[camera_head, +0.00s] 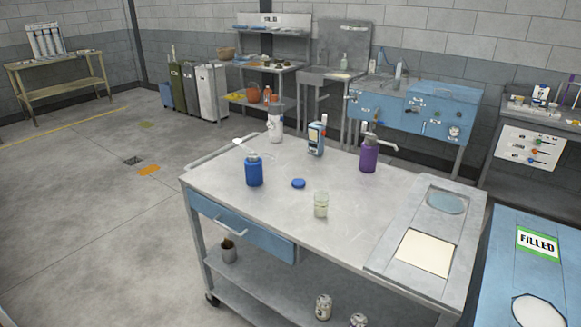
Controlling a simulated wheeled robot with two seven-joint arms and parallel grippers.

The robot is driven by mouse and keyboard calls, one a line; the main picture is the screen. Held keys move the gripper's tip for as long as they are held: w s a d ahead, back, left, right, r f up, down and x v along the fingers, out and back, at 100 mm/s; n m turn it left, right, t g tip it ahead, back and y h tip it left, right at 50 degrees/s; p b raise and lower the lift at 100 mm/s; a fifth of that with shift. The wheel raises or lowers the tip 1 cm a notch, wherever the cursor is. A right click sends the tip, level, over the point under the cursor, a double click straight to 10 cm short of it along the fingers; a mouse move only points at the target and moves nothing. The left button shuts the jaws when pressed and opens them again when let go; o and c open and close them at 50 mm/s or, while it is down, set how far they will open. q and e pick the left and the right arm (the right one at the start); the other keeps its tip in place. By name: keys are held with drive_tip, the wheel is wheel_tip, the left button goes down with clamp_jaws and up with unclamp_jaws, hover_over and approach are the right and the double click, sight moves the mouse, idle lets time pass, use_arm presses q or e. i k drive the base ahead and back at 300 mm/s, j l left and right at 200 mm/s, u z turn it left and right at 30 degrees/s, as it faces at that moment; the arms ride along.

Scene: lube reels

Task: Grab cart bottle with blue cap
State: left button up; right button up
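A grey metal cart (240,190) stands in the middle of the camera_head view with several items on top. A blue bottle (254,172) with a greyish top stands upright near its left side. A purple bottle (369,157) with a greyish top stands at the back right. A white bottle (275,127) with a paler, brownish top stands at the back left. I cannot clearly make out a blue cap fitted on any bottle. Neither of my grippers is in view.
A blue and white device (316,138) and a small glass jar (320,205) also stand on the cart. A blue surface with a FILLED sign (538,243) is at right. Benches and a blue cabinet (440,110) line the back wall. Floor at left is open.

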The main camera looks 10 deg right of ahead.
sight(321, 204)
drive_tip(key=i+j, duration=0.35)
drive_tip(key=j, duration=0.15)
drive_tip(key=i+j, duration=0.4)
drive_tip(key=z, duration=1.95)
